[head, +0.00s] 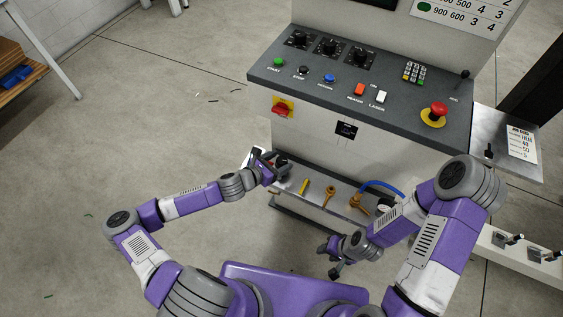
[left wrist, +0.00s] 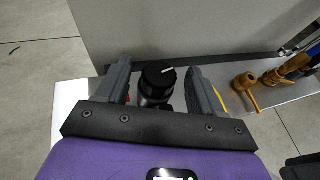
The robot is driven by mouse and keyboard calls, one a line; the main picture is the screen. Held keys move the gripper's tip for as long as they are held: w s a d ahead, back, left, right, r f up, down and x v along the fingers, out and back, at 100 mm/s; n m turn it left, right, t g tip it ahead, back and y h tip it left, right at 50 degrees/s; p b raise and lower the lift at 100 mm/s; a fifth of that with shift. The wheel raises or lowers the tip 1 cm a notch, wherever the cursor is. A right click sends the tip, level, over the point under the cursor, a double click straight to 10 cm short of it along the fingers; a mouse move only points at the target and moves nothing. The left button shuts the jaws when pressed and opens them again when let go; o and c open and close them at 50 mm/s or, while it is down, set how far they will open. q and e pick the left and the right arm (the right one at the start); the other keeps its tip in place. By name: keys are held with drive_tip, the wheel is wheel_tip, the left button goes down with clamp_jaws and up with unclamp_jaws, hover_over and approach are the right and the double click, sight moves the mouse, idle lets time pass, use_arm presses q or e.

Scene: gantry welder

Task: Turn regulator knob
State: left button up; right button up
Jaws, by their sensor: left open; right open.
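The regulator knob (left wrist: 157,76) is a round black knob with a white mark on top, in the left wrist view. It sits on a darker body between the open fingers of my left gripper (left wrist: 158,86), with gaps on both sides. In the head view my left gripper (head: 268,158) is at the left end of the low metal shelf (head: 318,192), and the knob (head: 282,161) shows as a dark shape at its fingers. My right gripper (head: 335,259) is open and empty, low in front of the shelf and well away from the knob.
The control console (head: 360,90) stands behind, with buttons and a red emergency stop (head: 438,109).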

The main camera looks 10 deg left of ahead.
use_arm(q)
drive_tip(key=shift+x, duration=0.85)
drive_tip(key=c, duration=1)
drive_tip(key=shift+o, duration=0.2)
